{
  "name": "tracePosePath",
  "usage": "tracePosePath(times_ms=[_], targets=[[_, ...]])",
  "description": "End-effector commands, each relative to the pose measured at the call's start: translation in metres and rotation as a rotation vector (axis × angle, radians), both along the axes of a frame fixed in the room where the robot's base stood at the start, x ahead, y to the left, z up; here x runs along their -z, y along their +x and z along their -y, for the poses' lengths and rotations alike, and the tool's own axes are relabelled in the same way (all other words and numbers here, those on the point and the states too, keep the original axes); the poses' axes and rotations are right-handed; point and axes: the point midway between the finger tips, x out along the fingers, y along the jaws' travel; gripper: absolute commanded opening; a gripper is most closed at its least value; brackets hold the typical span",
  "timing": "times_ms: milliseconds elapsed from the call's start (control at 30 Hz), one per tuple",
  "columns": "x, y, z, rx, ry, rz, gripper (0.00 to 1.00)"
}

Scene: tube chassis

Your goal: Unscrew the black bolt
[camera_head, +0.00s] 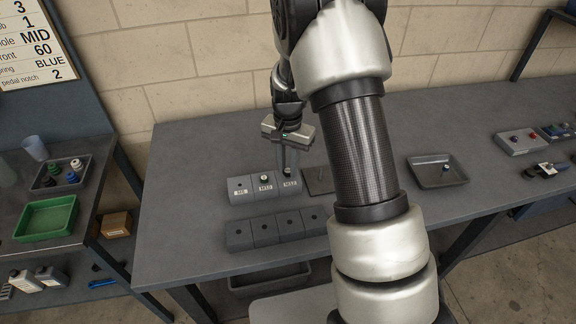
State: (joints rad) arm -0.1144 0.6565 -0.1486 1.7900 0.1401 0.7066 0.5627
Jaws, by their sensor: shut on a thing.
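My gripper (288,168) points down at the right block of a row of three grey labelled blocks (240,190). Its fingers are shut on a small dark piece, the black bolt (288,173), at the top of that block. The bolt is tiny here and partly hidden by the fingers. I cannot tell how far its thread is in the block. The middle block carries another small bolt (264,178) with a paler top.
A row of grey blocks with holes (265,231) lies in front. A flat plate (318,181) is just right of my gripper, partly behind my arm. A grey tray (436,171) stands farther right. The left bench holds a green bin (46,219). The worktop's left front is clear.

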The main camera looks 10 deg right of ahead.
Motion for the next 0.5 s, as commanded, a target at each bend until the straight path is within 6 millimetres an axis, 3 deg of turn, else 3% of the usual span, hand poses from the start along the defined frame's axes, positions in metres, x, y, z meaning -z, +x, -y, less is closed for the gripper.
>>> tracePosePath(times_ms=[500], targets=[[-0.034,0.001,0.0,0.0,0.0,0.001,0.0]])
